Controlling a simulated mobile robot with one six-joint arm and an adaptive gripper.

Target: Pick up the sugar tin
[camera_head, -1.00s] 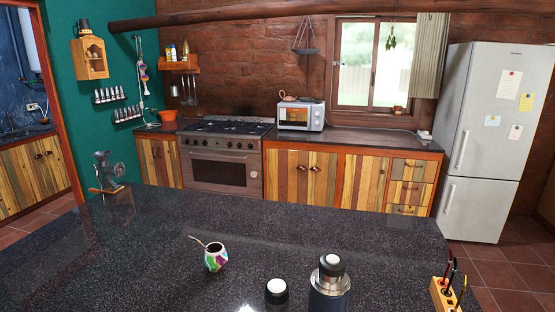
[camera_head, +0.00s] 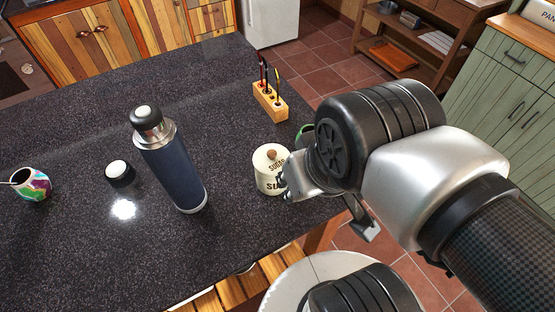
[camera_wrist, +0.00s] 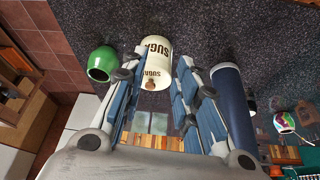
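The sugar tin (camera_head: 268,172) is a cream canister with "SUGAR" lettering and a wooden knob on its lid. It stands upright on the dark speckled counter near the counter's right edge. My gripper (camera_head: 287,185) is at the tin's right side in the head view, its fingers partly hidden by the tin and my wrist. In the wrist view my gripper (camera_wrist: 158,70) is open, with one blue-padded finger on each side of the sugar tin (camera_wrist: 157,48). I cannot tell whether either finger touches it.
A navy flask (camera_head: 172,165) stands left of the tin, also close beside a finger in the wrist view (camera_wrist: 230,100). A green pot (camera_wrist: 102,63) stands on the tin's other side. A wooden tool block (camera_head: 269,101) is behind.

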